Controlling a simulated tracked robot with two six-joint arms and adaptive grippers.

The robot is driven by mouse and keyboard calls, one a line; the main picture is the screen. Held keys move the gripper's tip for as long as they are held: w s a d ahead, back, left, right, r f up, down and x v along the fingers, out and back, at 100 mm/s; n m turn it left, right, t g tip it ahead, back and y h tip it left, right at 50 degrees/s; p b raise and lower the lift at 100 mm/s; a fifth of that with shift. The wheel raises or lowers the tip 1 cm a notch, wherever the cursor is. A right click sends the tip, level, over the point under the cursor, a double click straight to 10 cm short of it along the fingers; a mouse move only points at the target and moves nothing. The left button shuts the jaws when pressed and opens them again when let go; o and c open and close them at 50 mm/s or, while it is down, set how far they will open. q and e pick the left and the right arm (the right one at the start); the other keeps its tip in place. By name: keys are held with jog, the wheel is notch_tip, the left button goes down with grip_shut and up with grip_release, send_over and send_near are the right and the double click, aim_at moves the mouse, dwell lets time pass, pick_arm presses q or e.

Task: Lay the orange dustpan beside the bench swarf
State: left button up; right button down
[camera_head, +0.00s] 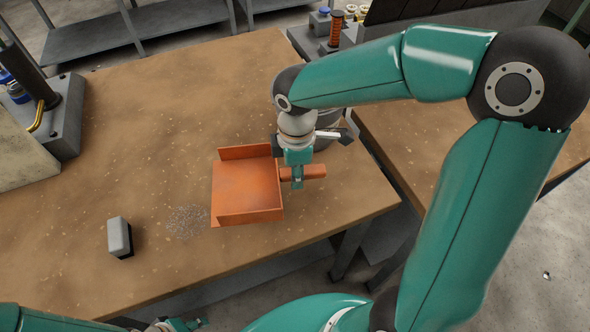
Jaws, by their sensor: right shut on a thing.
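The orange dustpan (247,190) is at the bench's right part, its open edge facing left and its handle (316,171) to the right. My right gripper (297,180) is shut on the handle. I cannot tell whether the pan touches the bench top. The grey speckled swarf (187,221) lies on the wooden bench (150,130), just left of the pan's lower left corner. My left gripper (187,325) shows only partly at the bottom edge, and its fingers are too cut off to read.
A small grey block (119,236) stands left of the swarf. A grey machine (60,125) sits at the bench's left edge. Another wooden bench (400,135) lies to the right across a gap. The upper middle of the bench is clear.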

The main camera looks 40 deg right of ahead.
jog(key=shift+f+b, duration=2.85)
jog(key=shift+f, duration=1)
jog(key=shift+f, duration=0.3)
jog(key=c, duration=0.8)
grip_release()
notch_tip(320, 180, up, 12)
jog(key=shift+f, duration=0.1)
